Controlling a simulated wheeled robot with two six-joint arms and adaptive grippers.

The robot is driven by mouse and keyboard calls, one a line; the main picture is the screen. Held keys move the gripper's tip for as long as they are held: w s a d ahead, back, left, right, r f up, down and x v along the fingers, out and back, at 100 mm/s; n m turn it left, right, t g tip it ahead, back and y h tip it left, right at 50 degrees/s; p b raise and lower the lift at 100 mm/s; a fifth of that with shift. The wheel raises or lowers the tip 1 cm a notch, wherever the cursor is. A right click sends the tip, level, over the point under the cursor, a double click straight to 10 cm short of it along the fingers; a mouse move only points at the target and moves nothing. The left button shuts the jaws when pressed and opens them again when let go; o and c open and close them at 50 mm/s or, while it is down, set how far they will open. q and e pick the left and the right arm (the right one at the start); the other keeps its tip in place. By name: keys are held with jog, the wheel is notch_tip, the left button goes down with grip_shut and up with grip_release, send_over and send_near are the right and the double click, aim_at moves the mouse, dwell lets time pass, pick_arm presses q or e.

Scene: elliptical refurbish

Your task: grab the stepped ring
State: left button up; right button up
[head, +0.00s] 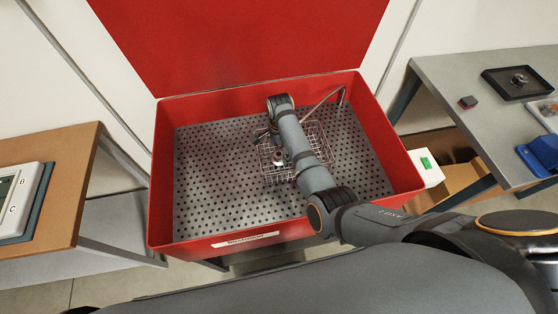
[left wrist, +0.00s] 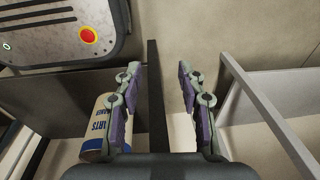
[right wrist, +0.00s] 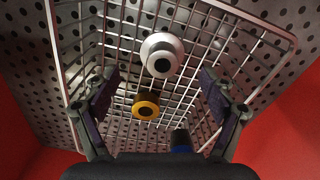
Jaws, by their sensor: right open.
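A silver ring with a stepped profile (right wrist: 162,55) lies in the wire basket (right wrist: 230,12) in the right wrist view. A gold ring (right wrist: 146,106) lies nearer in the same basket, and a blue piece (right wrist: 181,140) shows at the lower edge. My right gripper (right wrist: 158,82) is open and empty above the basket, with its fingers on either side of the rings. In the head view my right forearm hides part of the basket (head: 318,128), and a small pale part (head: 278,157) shows in it. My left gripper (left wrist: 160,78) is open and empty, away from the basket.
The basket stands on the perforated floor (head: 215,185) of a red open-lidded washer (head: 160,215), with a bent spout (head: 322,100). A grey table (head: 440,75) with a black tray (head: 500,92) is right; a wooden table (head: 80,150) is left. A bottle (left wrist: 98,125) is near my left gripper.

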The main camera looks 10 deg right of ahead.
aim_at(279, 154)
jog(key=f+b, duration=0.1)
jog(key=f, duration=0.1)
jog(key=f+b, duration=0.2)
jog(key=shift+w+a, duration=0.1)
jog(key=shift+a, duration=0.1)
pick_arm(q)
jog(key=f, duration=0.2)
jog(key=s+f, duration=0.1)
jog(key=f, duration=0.1)
jog(key=shift+s+f, duration=0.1)
jog(key=shift+f, duration=0.25)
pick_arm(e)
jog(key=shift+r, duration=0.2)
jog(key=shift+c, duration=0.4)
pick_arm(q)
jog(key=shift+w, duration=0.2)
pick_arm(e)
grip_shut()
